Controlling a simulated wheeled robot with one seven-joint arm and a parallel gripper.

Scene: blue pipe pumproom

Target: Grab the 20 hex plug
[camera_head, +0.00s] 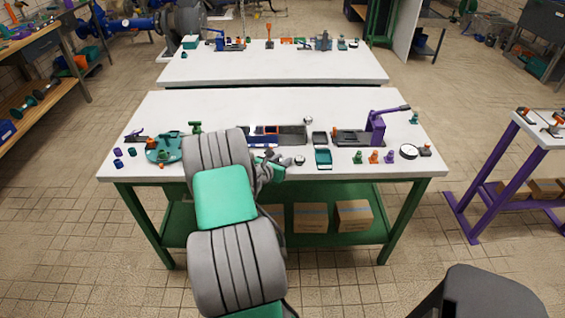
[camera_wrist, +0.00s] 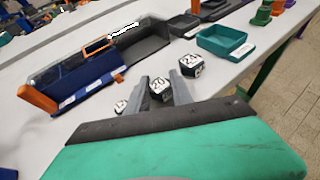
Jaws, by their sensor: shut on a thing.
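The 20 hex plug (camera_wrist: 160,88) is a small dark block with a white top face marked 20. In the wrist view it sits between the two fingertips of my gripper (camera_wrist: 168,90), which is shut on it. In the head view my gripper (camera_head: 271,160) is low over the front part of the near white table, and my arm hides much around it. I cannot tell whether the plug touches the table. A similar plug with a white numbered face (camera_wrist: 191,66) stands just right of the right finger. Another small numbered plug (camera_wrist: 121,105) lies left of the left finger.
A blue bin with orange edges (camera_wrist: 75,84) and a dark grey bin (camera_wrist: 140,46) stand behind my gripper. A teal tray (camera_wrist: 226,41) is to the right. A purple press (camera_head: 376,128) and a round gauge (camera_head: 409,151) stand at the table's right. The table's back strip is clear.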

